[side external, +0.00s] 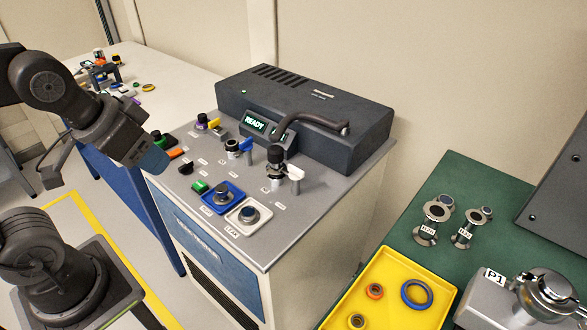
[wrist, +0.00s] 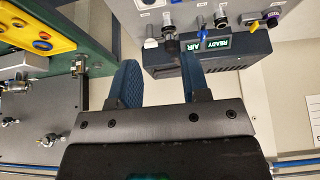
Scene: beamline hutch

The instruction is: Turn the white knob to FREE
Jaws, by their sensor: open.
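The white knob (side external: 295,174) has a lever-like handle and stands on the sloped grey panel (side external: 262,236), on a metal fitting next to a black-topped post. It also shows in the wrist view (wrist: 151,43), past the fingertips. Its position labels are too small to read. My gripper (side external: 152,160) is left of the panel in the side external view, well apart from the knob. In the wrist view, its two blue fingers (wrist: 160,76) are spread with nothing between them.
A dark box (side external: 310,110) with a READY display and a bent handle stands behind the panel. A blue knob (side external: 245,146), a yellow knob (side external: 213,122) and several buttons crowd the panel. A yellow tray (side external: 385,315) lies on the green table at right.

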